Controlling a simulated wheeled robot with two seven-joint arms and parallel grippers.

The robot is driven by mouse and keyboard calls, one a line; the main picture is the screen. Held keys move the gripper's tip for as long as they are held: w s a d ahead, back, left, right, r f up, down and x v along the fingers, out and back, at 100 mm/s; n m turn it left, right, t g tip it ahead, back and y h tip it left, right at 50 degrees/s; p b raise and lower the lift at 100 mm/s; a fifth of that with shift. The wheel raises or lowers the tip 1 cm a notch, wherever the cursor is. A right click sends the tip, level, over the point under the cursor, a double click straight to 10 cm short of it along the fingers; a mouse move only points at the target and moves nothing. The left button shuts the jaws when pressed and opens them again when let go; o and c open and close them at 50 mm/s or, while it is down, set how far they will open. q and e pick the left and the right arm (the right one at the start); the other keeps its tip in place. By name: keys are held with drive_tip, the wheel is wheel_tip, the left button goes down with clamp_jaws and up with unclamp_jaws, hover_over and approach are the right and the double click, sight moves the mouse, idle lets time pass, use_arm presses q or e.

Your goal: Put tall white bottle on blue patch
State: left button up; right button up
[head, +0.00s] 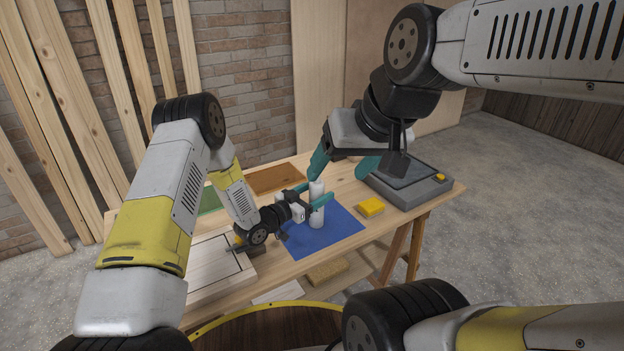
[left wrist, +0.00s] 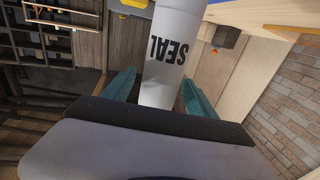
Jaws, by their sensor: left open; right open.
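The tall white bottle (head: 316,214) stands upright on the blue patch (head: 335,236) on the wooden table. In the left wrist view the bottle (left wrist: 170,60) shows the word SEAL and lies between the two teal fingers. My left gripper (head: 313,195) is open, with its fingers on either side of the bottle's upper part and some gap visible in the wrist view. My right gripper (head: 342,169) is open and empty, above the table behind and to the right of the bottle.
A yellow block (head: 370,207) lies right of the blue patch. A grey device (head: 412,186) sits at the table's right end. A brown patch (head: 277,178) and a green patch (head: 209,201) lie toward the back. A pale board (head: 210,265) is at the left front.

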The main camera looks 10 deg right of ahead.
use_arm(q)
drive_tip(key=v, duration=0.9)
drive_tip(key=w+a+r+n+t+y, duration=0.1)
drive_tip(key=w+a+r+y, duration=0.5)
drive_tip(key=a+r, duration=0.3)
drive_tip(key=s+a+r+n+y, duration=0.2)
drive_tip(key=a+r+y, duration=0.1)
drive_tip(key=a+r, duration=0.25)
drive_tip(key=s+a+r+n+y, duration=0.2)
drive_tip(key=a+r, duration=0.2)
drive_tip(key=r, duration=0.3)
drive_tip(key=s+a+r+n+g+y, duration=0.1)
drive_tip(key=s+a+r+n+y, duration=0.35)
drive_tip(key=s, duration=0.65)
drive_tip(key=s+r+n+g+h, duration=0.1)
drive_tip(key=s+r+g+h, duration=0.1)
drive_tip(key=s, duration=1.6)
drive_tip(key=shift+s+a+r+g, duration=0.2)
drive_tip(key=shift+a+r+g, duration=0.15)
drive_tip(key=shift+a+g, duration=0.25)
drive_tip(key=shift+d+n+h, duration=0.1)
drive_tip(key=shift+n+h, duration=0.15)
drive_tip(key=shift+c, duration=0.3)
